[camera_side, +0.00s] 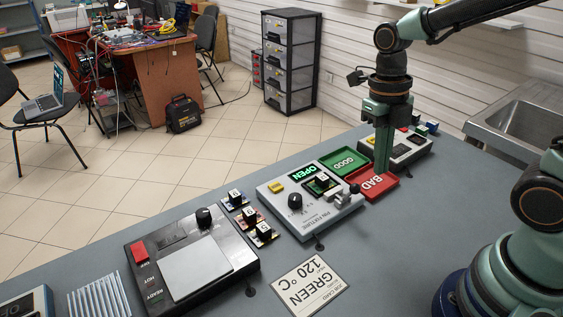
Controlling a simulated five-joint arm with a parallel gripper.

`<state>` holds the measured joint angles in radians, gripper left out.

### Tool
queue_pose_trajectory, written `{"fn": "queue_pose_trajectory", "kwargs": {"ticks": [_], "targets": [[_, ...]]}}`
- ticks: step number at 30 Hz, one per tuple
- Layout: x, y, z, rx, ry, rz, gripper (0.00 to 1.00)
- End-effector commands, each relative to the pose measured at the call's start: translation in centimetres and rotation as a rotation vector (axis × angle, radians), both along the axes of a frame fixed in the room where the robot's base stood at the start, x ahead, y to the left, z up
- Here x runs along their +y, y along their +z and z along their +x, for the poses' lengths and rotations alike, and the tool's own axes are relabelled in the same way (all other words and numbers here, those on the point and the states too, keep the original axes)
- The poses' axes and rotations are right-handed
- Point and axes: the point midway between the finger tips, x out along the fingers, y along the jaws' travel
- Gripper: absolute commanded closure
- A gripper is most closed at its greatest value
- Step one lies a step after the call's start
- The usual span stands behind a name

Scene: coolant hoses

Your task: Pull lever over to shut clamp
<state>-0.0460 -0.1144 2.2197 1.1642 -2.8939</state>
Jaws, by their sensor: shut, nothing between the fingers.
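A pale grey fixture box (328,220) stands on the table, with "PIN FIXTURE" lettering, a black dial and a green "OPEN" sign (301,172). A dark square part (321,184) sits in its upper middle. At its right end is a small metal clamp (343,201) with what looks like a lever ending in a black ball knob (355,188). My gripper (382,171) is shut and empty, pointing down over the red tray, right of the knob and apart from it in the picture. Its exact height above the tray cannot be told.
A green "GOOD" tray (345,161) and red "BAD" tray (381,188) lie beside the fixture. Another device (408,148) stands behind my gripper. Left are several small chip blocks (249,218), a black hot plate (190,262) and a job card (311,286). The right front table is clear.

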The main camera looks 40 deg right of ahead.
Motion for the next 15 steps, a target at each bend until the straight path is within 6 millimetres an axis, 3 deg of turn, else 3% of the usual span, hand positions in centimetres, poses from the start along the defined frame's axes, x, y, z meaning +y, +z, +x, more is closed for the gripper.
{"fn": "queue_pose_trajectory", "kwargs": {"ticks": [15], "targets": [[0.05, -0.62, -0.10, 0.005, 0.021, 0.002, 1.00]]}}
